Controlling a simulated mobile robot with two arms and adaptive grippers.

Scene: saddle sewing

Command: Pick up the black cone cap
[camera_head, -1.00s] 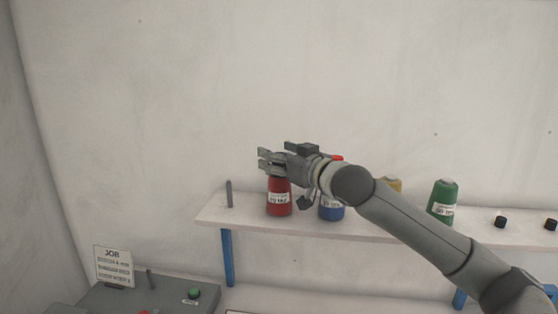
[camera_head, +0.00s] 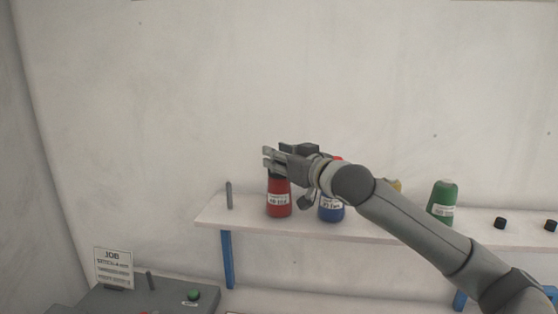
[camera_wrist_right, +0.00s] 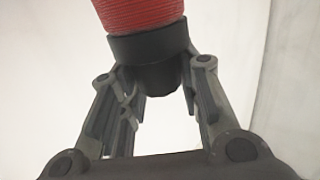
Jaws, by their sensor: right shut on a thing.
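A red thread cone (camera_head: 279,204) with a white label stands upright on the shelf. The black cone cap (camera_wrist_right: 150,47) sits at the end of the red thread in the right wrist view, with a wide rim and a narrower knob. In the head view the cap is mostly hidden behind my fingers. My right gripper (camera_head: 269,157) is at the top of the red cone. It is shut on the cap, with a finger on each side of it in the wrist view (camera_wrist_right: 158,84). The cap and the red cone appear to touch. My left gripper is not in view.
The white shelf (camera_head: 380,232) also holds a blue cone (camera_head: 331,209), a partly hidden yellow cone, a green cone (camera_head: 441,200) and small black caps (camera_head: 500,223) at the right. A thin grey peg (camera_head: 229,195) stands at the left end. A JOB sign (camera_head: 114,268) is lower left.

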